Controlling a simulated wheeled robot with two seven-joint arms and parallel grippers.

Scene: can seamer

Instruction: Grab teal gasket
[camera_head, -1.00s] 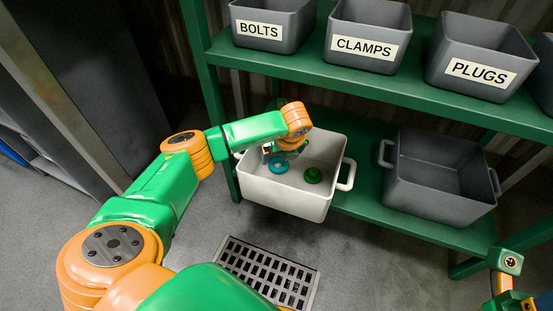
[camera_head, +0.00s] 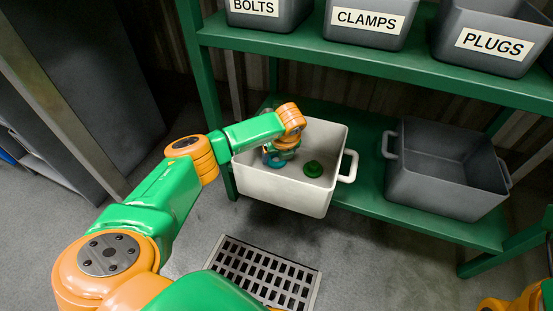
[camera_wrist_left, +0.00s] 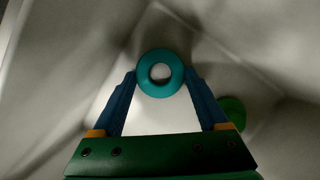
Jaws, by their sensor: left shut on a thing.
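The teal gasket (camera_head: 274,161) is a ring inside the white bin (camera_head: 283,193), toward its left side. In the left wrist view the teal gasket (camera_wrist_left: 148,87) sits between the blue fingertips of my left gripper (camera_wrist_left: 161,75), which touch it on both sides. My left gripper (camera_head: 273,154) reaches down into the bin and is shut on the gasket. In the head view the wrist partly hides the gripper. Whether the gasket is off the bin floor, I cannot tell. My right gripper is not in view.
A green round part (camera_head: 313,168) lies in the bin, right of the gasket. The bin walls surround my gripper. A grey empty bin (camera_head: 440,190) stands to the right on the lower green shelf (camera_head: 372,200). Labelled bins stand above. A floor grate (camera_head: 262,275) lies in front.

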